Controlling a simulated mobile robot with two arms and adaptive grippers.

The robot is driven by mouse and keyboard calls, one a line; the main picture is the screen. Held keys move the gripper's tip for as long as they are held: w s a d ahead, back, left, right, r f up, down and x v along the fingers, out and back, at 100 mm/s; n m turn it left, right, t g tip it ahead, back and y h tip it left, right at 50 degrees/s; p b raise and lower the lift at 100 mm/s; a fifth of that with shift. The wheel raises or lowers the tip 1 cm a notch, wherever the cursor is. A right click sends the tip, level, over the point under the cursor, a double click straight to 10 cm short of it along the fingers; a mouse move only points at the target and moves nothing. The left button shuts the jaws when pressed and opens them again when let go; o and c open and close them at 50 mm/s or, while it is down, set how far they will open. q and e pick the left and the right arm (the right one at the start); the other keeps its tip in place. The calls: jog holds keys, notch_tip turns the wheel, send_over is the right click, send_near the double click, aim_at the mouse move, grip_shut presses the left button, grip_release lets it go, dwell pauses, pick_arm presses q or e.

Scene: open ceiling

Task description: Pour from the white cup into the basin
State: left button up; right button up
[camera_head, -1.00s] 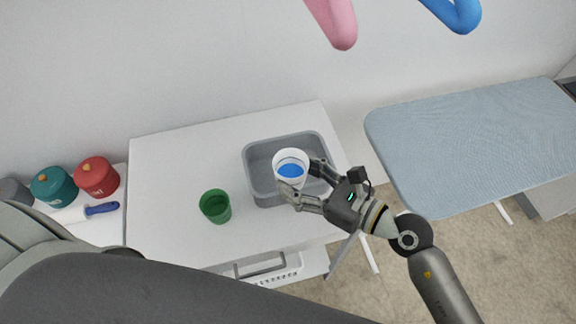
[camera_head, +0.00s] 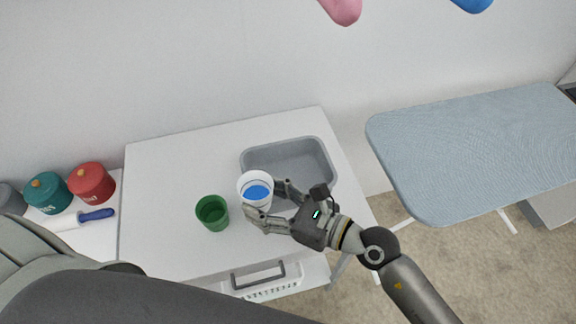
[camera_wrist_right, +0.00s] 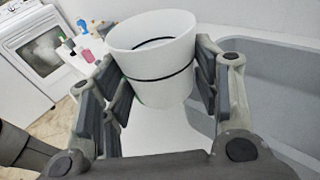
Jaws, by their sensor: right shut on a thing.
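The white cup (camera_head: 256,180) with blue liquid inside is held in my right gripper (camera_head: 268,205), whose fingers are shut around its sides. In the right wrist view the white cup (camera_wrist_right: 155,60) has a dark band and stands between the finger pads of my right gripper (camera_wrist_right: 158,85), slightly tilted in the picture. The grey basin (camera_head: 322,172) sits on the white table; the cup is in front of its left side. The basin's wall (camera_wrist_right: 280,70) shows at the right in the wrist view. My left gripper is not in view.
A green cup (camera_head: 212,213) stands on the white table (camera_head: 165,190) just left of the white cup. Teal (camera_head: 48,192) and red (camera_head: 91,182) canisters and a blue-handled brush (camera_head: 95,215) lie further left. A blue-grey ironing board (camera_head: 470,150) is at the right.

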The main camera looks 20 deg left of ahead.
jog(key=shift+w+f+m+b, duration=0.35)
jog(key=shift+w+f+m, duration=0.1)
jog(key=shift+m, duration=0.15)
jog(key=shift+w+d+r, duration=0.1)
jog(key=shift+w+r, duration=0.05)
jog(key=shift+r, duration=0.15)
jog(key=shift+w+d+r+m+g+y+p, duration=0.15)
jog(key=shift+w+r+m+g+p, duration=0.25)
jog(key=shift+w+m, duration=0.55)
jog(key=shift+w+d+r+m+g+y+p, duration=0.2)
jog(key=shift+w+r+m+p, duration=0.3)
jog(key=shift+m, duration=0.75)
jog(key=shift+w+r, duration=0.1)
jog(key=shift+w, duration=0.1)
jog(key=shift+w+f+m, duration=0.2)
jog(key=shift+f+m, duration=0.2)
jog(key=shift+m, duration=0.5)
jog(key=shift+w+r+m+g+y+p, duration=0.1)
jog(key=shift+r+m+g+y+p, duration=0.1)
jog(key=shift+r+m+p, duration=0.45)
jog(key=shift+r+m+g+y+p, duration=0.15)
jog(key=shift+m+p, duration=0.3)
jog(key=shift+m, duration=0.5)
jog(key=shift+w+d+f+m, duration=0.1)
jog(key=shift+f+m, duration=0.3)
jog(key=shift+m, duration=0.4)
jog(key=shift+w+d+r+m, duration=0.15)
jog(key=shift+w+r+m, duration=0.2)
jog(key=shift+w+m, duration=0.4)
